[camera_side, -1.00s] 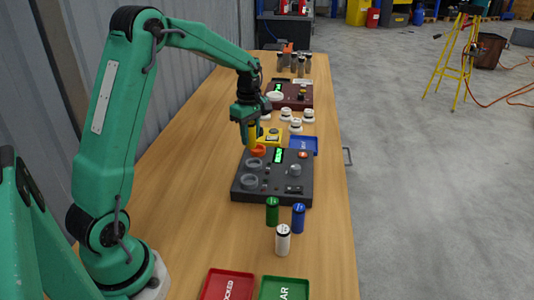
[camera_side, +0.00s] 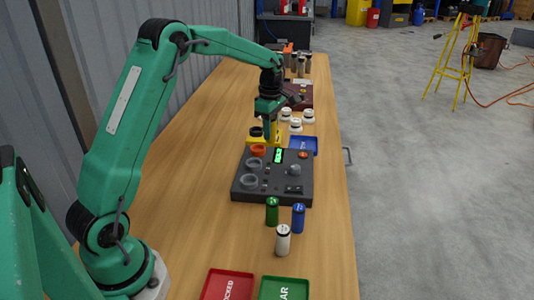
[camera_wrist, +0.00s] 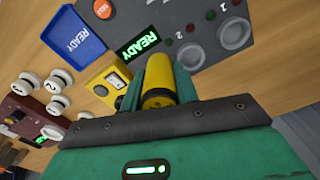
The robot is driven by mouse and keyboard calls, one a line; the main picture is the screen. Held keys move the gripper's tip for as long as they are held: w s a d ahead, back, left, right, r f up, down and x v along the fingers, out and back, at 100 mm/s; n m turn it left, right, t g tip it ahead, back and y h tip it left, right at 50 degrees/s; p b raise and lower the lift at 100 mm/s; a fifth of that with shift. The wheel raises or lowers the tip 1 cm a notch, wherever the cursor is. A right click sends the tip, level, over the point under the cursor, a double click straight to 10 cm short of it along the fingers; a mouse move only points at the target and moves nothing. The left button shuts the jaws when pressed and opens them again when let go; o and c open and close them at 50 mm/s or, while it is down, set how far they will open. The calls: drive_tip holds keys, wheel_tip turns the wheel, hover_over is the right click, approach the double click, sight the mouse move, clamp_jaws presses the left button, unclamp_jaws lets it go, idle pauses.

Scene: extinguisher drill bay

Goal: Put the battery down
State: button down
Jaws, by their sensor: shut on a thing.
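My gripper (camera_side: 273,130) is shut on a yellow battery (camera_wrist: 157,82), a cylinder with a dark end, held between its fingers in the wrist view. In the side view my gripper hangs near the far edge of the dark grey panel (camera_side: 272,190), and its fingers partly hide the battery. Whether the battery touches anything below cannot be told.
A yellow device (camera_wrist: 108,84) sits close to the battery. White knobbed pieces (camera_side: 295,125) and a maroon panel (camera_wrist: 22,118) stand farther back. Green (camera_side: 272,212), blue (camera_side: 298,217) and white (camera_side: 283,240) cylinders stand in front.

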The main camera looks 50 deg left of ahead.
drive_tip(key=w+d+n, duration=0.6)
drive_tip(key=w+d, duration=0.2)
drive_tip(key=w, duration=0.2)
drive_tip(key=shift+w, duration=0.35)
drive_tip(key=shift+a, duration=0.1)
drive_tip(key=w+a+f, duration=0.1)
drive_tip(key=a+f, duration=0.1)
drive_tip(key=a, duration=0.1)
drive_tip(key=w+a+f, duration=0.1)
drive_tip(key=a+f, duration=0.1)
drive_tip(key=a, duration=0.2)
drive_tip(key=w+a+f, duration=0.1)
drive_tip(key=a+f, duration=0.1)
drive_tip(key=a, duration=0.2)
drive_tip(key=shift+a+f, duration=0.1)
drive_tip(key=shift+f, duration=0.3)
drive_tip(key=shift+f, duration=0.15)
drive_tip(key=shift+f, duration=1.85)
drive_tip(key=shift+f, duration=0.35)
